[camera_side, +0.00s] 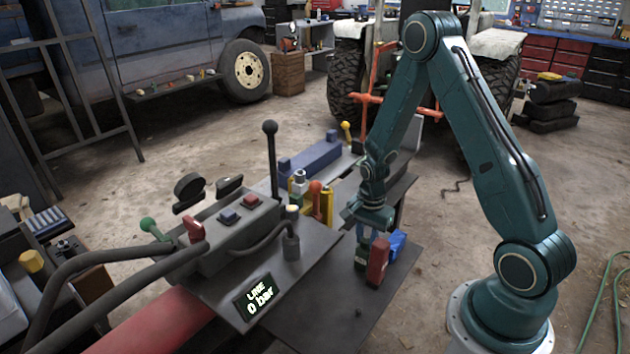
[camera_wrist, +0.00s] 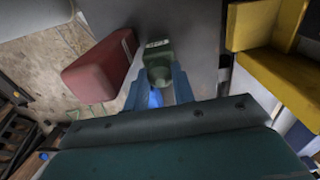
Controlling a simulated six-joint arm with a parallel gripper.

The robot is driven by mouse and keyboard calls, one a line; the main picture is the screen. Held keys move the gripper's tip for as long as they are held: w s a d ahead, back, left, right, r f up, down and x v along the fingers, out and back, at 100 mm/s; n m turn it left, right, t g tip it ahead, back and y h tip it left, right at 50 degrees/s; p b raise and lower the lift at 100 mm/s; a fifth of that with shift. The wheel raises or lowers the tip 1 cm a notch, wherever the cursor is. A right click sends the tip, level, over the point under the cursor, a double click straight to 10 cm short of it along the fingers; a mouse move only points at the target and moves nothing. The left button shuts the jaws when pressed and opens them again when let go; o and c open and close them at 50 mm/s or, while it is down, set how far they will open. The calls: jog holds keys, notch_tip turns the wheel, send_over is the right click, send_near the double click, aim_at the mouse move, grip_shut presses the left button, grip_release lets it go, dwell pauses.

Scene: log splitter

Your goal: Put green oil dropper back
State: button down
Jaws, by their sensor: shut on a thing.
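The green oil dropper (camera_wrist: 158,58) is between the two blue fingers of my gripper (camera_wrist: 157,82) in the wrist view, with a pale label at its far end. My gripper (camera_side: 365,236) is shut on it and points down over the dark plate (camera_side: 345,305) in the side view. There the dropper (camera_side: 362,256) shows as a small dark shape, partly hidden by a red block. I cannot tell whether its lower end touches the plate.
The red block (camera_side: 378,262) stands close beside the dropper; it also shows in the wrist view (camera_wrist: 98,70). The plate's front is mostly bare.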

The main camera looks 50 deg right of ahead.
jog(key=shift+f, duration=0.15)
jog(key=c, duration=1.2)
grip_release()
jog(key=shift+o, duration=0.2)
notch_tip(320, 180, up, 14)
jog(key=shift+d, duration=0.15)
jog(key=s+a+r+n+t, duration=0.1)
jog(key=s+a+r+n, duration=0.1)
jog(key=a+r+n, duration=0.35)
jog(key=s+a+r+n+t, duration=0.2)
jog(key=s+a+r+n, duration=0.1)
jog(key=r, duration=0.5)
jog(key=s+a+r+n+t, duration=0.2)
jog(key=s+a+r+n, duration=0.3)
jog(key=s+n, duration=0.4)
jog(key=shift+s+a+r+t, duration=0.2)
jog(key=shift+s+a+t, duration=0.1)
jog(key=shift+s+a, duration=0.55)
